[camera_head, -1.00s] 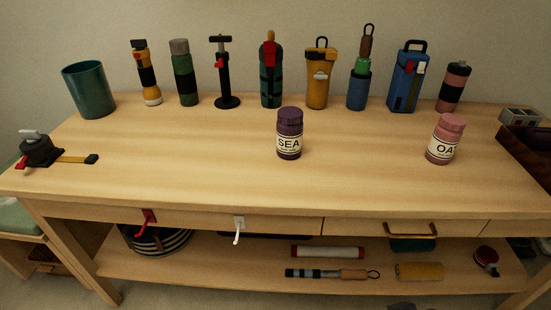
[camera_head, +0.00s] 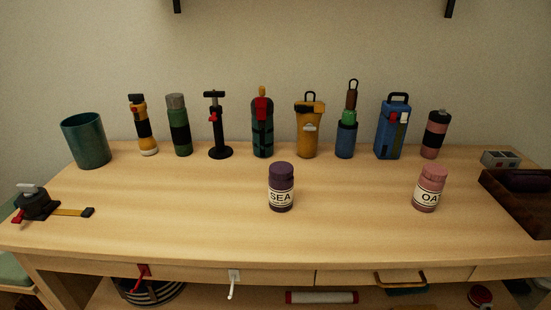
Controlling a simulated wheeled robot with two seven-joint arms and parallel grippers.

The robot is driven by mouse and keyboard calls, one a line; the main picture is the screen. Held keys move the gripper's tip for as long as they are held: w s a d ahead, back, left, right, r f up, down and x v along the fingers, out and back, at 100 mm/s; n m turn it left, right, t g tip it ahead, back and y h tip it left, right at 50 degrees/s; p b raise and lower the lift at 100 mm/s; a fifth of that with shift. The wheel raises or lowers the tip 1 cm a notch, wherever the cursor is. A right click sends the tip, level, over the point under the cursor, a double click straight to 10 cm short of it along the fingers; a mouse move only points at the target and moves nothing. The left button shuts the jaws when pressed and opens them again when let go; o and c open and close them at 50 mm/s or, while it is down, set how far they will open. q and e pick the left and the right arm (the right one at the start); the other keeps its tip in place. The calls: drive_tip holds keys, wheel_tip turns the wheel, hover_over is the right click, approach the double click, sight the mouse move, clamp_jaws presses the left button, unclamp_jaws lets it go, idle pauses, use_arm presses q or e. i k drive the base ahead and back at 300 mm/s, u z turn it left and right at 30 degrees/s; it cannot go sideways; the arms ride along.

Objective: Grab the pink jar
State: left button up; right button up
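The pink jar (camera_head: 429,188) stands upright on the right part of the wooden workbench (camera_head: 180,215). It has a pink lid and a pale label with dark letters that begin "OA". A purple jar (camera_head: 281,187) with a label reading "SEA" stands upright to its left, near the middle of the bench. Neither of my grippers shows in the head view, and nothing is touching the pink jar.
Several tools and bottles line the back, including a blue case (camera_head: 391,130) and a pink and black bottle (camera_head: 435,135) behind the pink jar. A dark brown box (camera_head: 515,206) stands at the right edge. The bench between the two jars is clear.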

sight(427, 193)
drive_tip(key=u, duration=3.35)
drive_tip(key=k, duration=1.65)
drive_tip(key=z, duration=2.3)
